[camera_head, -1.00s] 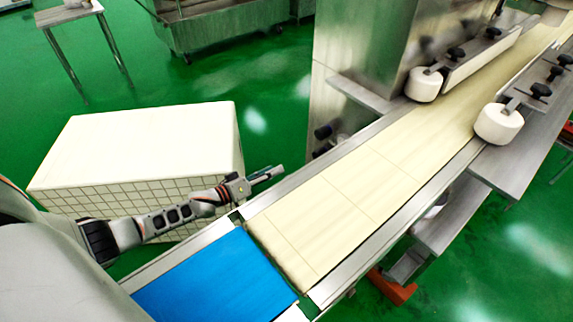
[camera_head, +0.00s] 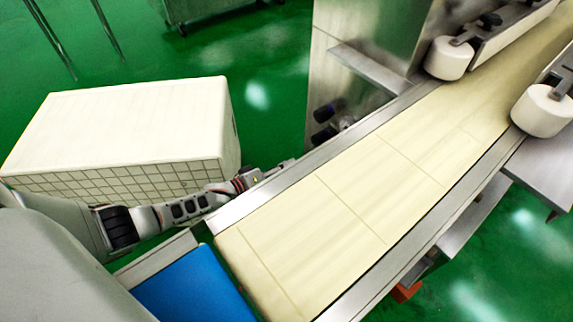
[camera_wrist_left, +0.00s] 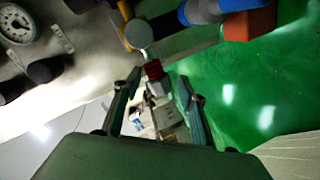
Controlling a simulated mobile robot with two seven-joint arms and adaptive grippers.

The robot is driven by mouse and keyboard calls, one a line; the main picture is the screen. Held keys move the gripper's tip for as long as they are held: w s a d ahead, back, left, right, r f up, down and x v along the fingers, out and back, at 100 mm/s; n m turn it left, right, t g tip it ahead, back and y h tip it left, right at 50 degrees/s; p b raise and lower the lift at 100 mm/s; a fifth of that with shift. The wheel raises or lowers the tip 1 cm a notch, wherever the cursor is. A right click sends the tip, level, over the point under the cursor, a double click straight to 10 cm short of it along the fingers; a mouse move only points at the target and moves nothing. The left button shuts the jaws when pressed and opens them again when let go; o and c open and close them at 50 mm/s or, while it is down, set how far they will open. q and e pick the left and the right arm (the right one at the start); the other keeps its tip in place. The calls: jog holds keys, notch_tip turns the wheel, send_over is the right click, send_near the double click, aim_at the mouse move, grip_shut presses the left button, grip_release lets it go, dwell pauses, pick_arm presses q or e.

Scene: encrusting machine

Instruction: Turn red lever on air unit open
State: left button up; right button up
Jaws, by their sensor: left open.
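My left gripper (camera_head: 287,164) reaches past the white tiled box to the near side of the conveyor, below the dark knobs of the air unit (camera_head: 326,120). In the left wrist view the gripper (camera_wrist_left: 158,78) is open, with its two fingers apart. A small dark red piece (camera_wrist_left: 153,69) shows between the fingertips, under a round grey end. It may be the red lever; I cannot tell for sure, nor whether the fingers touch it. A round gauge (camera_wrist_left: 15,23) is at the upper left. The lever cannot be made out in the head view.
The conveyor with a cream belt (camera_head: 350,215) and a blue section (camera_head: 195,288) runs beside my left arm. A white tiled box (camera_head: 130,120) stands behind the arm. An orange-red block (camera_wrist_left: 250,22) is at the wrist view's upper right. Green floor is open beyond.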

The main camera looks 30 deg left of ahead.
pick_arm(q)
jog(key=shift+w+d, duration=0.1)
jog(key=shift+w, duration=0.25)
pick_arm(e)
jog(key=shift+s+a, duration=0.1)
jog(key=shift+a, duration=0.1)
